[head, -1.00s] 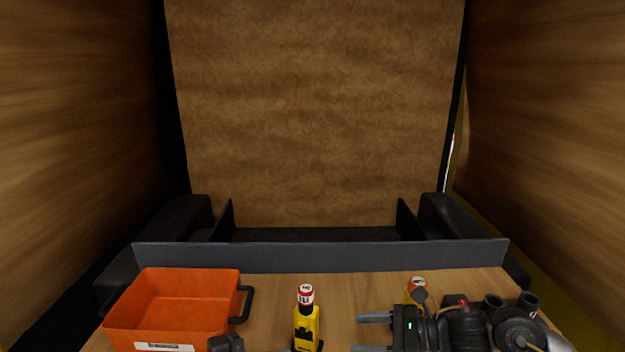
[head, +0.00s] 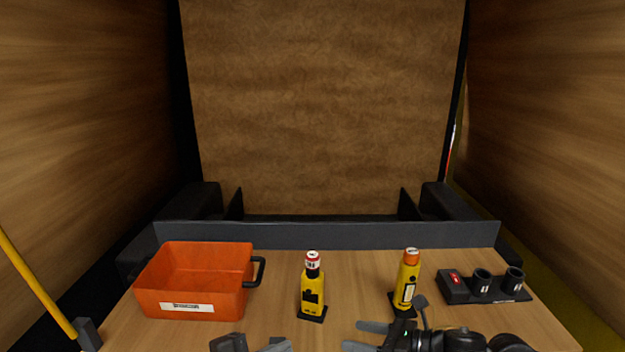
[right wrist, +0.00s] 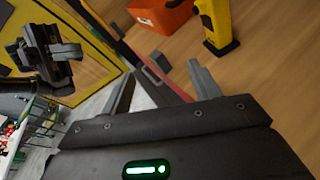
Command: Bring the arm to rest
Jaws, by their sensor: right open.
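My right gripper (head: 354,336) is open and empty at the bottom of the head view, in front of an orange-capped yellow device (head: 407,285) standing upright. In the right wrist view its two fingers (right wrist: 162,86) are spread with nothing held between them. Part of my left gripper (head: 250,345) shows at the bottom edge of the head view, cut off by the frame. A dark gripper also shows at the left of the right wrist view. A yellow device with a red-and-white top (head: 312,287) stands upright on a black base at the table's middle.
An empty orange bin (head: 175,302) with black handles sits at the left of the wooden table (head: 350,270). A black holder with two cups (head: 455,289) is at the right. A dark raised edge (head: 330,233) runs along the back. A yellow pole (head: 38,285) slants at far left.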

